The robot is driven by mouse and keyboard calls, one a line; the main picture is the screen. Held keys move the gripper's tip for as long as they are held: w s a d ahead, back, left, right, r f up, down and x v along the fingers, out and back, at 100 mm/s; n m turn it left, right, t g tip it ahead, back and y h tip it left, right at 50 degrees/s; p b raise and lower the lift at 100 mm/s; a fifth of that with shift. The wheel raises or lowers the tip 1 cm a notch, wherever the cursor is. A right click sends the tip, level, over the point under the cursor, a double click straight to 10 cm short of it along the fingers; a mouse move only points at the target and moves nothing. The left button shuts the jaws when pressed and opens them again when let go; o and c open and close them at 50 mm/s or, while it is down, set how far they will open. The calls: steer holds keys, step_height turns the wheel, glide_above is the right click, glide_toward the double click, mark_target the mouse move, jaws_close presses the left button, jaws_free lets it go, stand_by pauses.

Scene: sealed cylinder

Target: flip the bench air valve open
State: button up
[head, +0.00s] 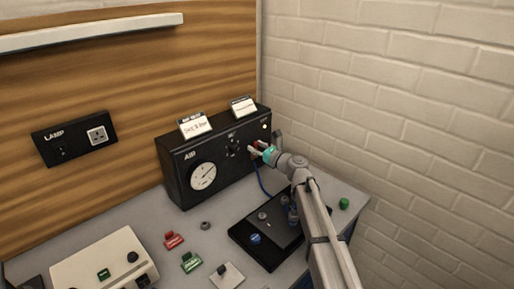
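A black box marked AIR (178,179) stands at the back of the bench, with a round white gauge (203,176) on its front. To the right of the gauge, a small dark knob or lever (233,148), possibly the air valve, shows on the front; its position is too small to read. My gripper (251,149) is at the right part of the box front, just right of that knob. Whether it touches anything is unclear. Its fingers are too small to tell open from shut. My wrist and gripper hide part of the box's right front.
Two white cards (195,125) stand on the box. A blue hose (263,184) runs down towards a black base (262,257) with fittings. Red (173,241) and green (191,262) blocks, a cream unit (88,270) and a green knob (344,203) are on the bench. A brick wall is at right.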

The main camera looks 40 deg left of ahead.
steer(key=shift+d, duration=0.1)
stand_by(0.3)
steer(key=s+d, duration=0.1)
steer(key=d, duration=1)
steer(key=shift+s+d, duration=0.15)
steer(key=shift+d, duration=0.2)
steer(key=d+f+n+h, duration=0.1)
steer(key=d+f+n, duration=0.1)
steer(key=d, duration=0.3)
steer(key=w+d+f+n+h+p, duration=0.1)
steer(key=d+f+n+h, duration=0.1)
steer(key=d, duration=0.4)
steer(key=w+d+f+n+h+p, duration=0.1)
steer(key=d+f+n+h, duration=0.1)
steer(key=d+n, duration=0.2)
steer(key=shift+d, duration=1)
steer(key=s+d+f+n+h+p, duration=0.1)
steer(key=s+d+f+n+h, duration=0.1)
steer(key=d, duration=1.2)
steer(key=s+d+f+n+g+h+p, duration=0.1)
steer(key=s+d+f+n+h, duration=0.2)
steer(key=d, duration=1.1)
steer(key=s+d+f+n+h+p, duration=0.1)
steer(key=d+n+h, duration=0.5)
steer(key=d, duration=0.8)
steer(key=shift+s+d+f+g+h, duration=0.35)
steer(key=shift+s+f+h, duration=0.3)
steer(key=shift+s+h, duration=0.45)
